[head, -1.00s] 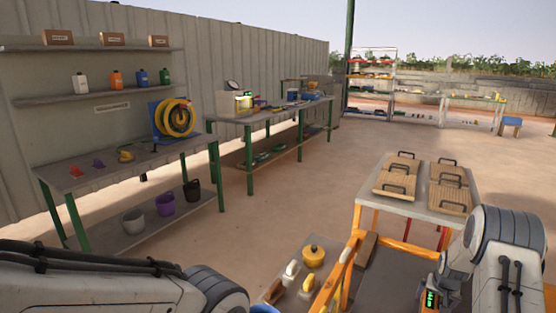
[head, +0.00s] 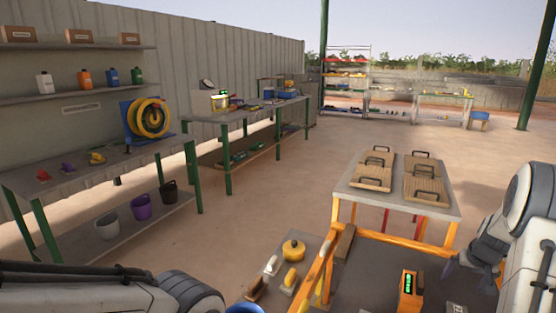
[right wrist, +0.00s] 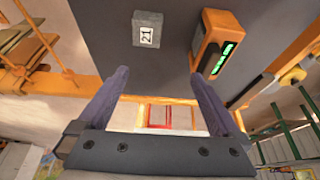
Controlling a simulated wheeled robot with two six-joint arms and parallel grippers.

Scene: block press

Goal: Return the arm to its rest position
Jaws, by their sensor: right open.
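My right gripper (head: 468,274) is at the lower right of the head view, with its dark fingers pointing down and to the left. In the right wrist view its two fingers (right wrist: 158,92) stand wide apart with nothing between them. A grey block marked 21 (right wrist: 147,28) lies on the dark surface beyond the fingertips, apart from them. An orange device with a green display (head: 410,290) stands on that surface left of the gripper; it also shows in the right wrist view (right wrist: 212,45). My left arm crosses the lower left of the head view, but its gripper is out of frame.
The dark surface (head: 375,262) has an orange frame (head: 322,262) along its left side. A table (head: 440,208) with wooden boards with handles stands beyond it. Green-legged workbenches (head: 95,178) line the wall; the open floor between is clear.

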